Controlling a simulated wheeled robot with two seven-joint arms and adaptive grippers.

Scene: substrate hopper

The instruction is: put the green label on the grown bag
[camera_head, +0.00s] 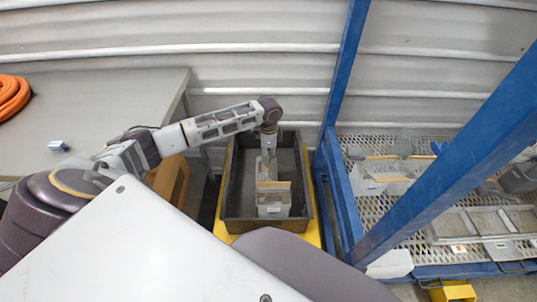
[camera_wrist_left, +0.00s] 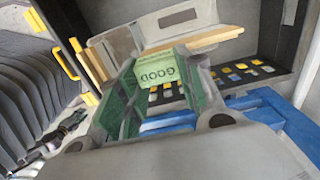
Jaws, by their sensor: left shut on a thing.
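My left gripper (camera_head: 268,148) reaches down into a dark crate, over a pale grey bag (camera_head: 273,200) with a tan strip across it. In the left wrist view, my left gripper (camera_wrist_left: 162,66) is shut on the green label (camera_wrist_left: 158,74), which reads GOOD upside down. The label sits between the two fingers, close to the bag (camera_wrist_left: 180,20) and its tan strip (camera_wrist_left: 220,37). I cannot tell whether the label touches the bag. The label is hidden in the head view. My right gripper is not in view.
The dark crate (camera_head: 228,212) stands on a yellow base. A grey table (camera_head: 110,95) with an orange hose (camera_head: 12,97) is at left. A blue-framed rack (camera_head: 345,205) with mesh shelf and another bag (camera_head: 372,182) stands close on the right.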

